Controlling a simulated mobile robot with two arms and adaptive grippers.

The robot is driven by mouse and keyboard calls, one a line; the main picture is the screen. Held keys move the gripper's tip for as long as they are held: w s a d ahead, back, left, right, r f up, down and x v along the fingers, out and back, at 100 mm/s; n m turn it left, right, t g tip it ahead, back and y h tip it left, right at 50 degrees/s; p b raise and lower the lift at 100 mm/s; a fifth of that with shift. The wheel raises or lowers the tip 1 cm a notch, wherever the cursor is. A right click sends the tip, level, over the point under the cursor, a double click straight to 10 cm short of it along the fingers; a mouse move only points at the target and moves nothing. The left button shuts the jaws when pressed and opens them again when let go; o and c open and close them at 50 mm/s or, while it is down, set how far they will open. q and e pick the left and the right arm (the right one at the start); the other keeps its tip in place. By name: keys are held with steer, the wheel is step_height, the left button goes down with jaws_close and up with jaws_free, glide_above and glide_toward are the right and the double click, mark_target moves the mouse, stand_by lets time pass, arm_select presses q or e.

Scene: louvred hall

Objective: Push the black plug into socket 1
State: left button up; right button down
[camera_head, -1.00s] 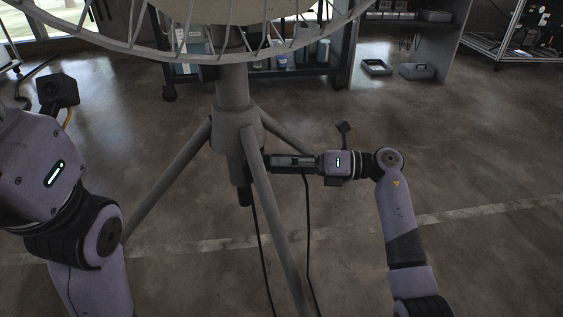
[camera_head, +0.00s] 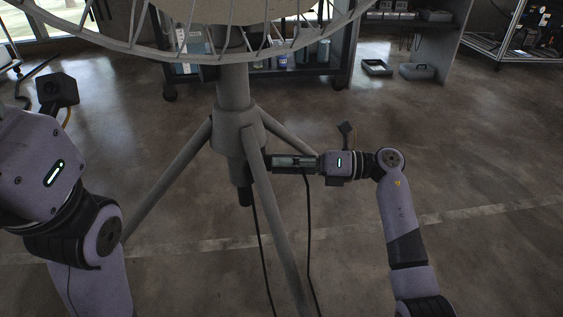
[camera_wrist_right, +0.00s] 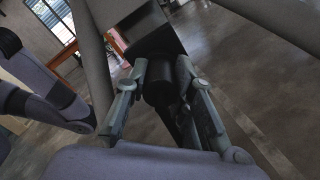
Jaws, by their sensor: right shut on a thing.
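My right gripper (camera_head: 272,162) reaches leftward to the grey tripod's hub, behind its front leg. In the right wrist view, its two fingers (camera_wrist_right: 160,82) are shut on the black plug (camera_wrist_right: 160,92), a dark round body. A dark box (camera_wrist_right: 152,38) lies just beyond the plug; I cannot tell whether they touch. No socket number is readable. In the head view the held plug is mostly hidden by the fingers. A black connector (camera_head: 246,196) hangs under the hub with a cable. My left arm shows at left; its fingers are out of view.
The grey tripod (camera_head: 233,90) carries a large dish (camera_head: 130,45) overhead. Its front leg (camera_head: 276,225) stands close to my right gripper. A second black cable (camera_head: 308,230) hangs below that gripper. A shelf cart (camera_head: 340,70) stands behind.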

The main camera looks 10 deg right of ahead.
steer(key=s+d, duration=0.1)
steer(key=d, duration=0.5)
steer(key=shift+d, duration=0.35)
steer(key=shift+s, duration=0.1)
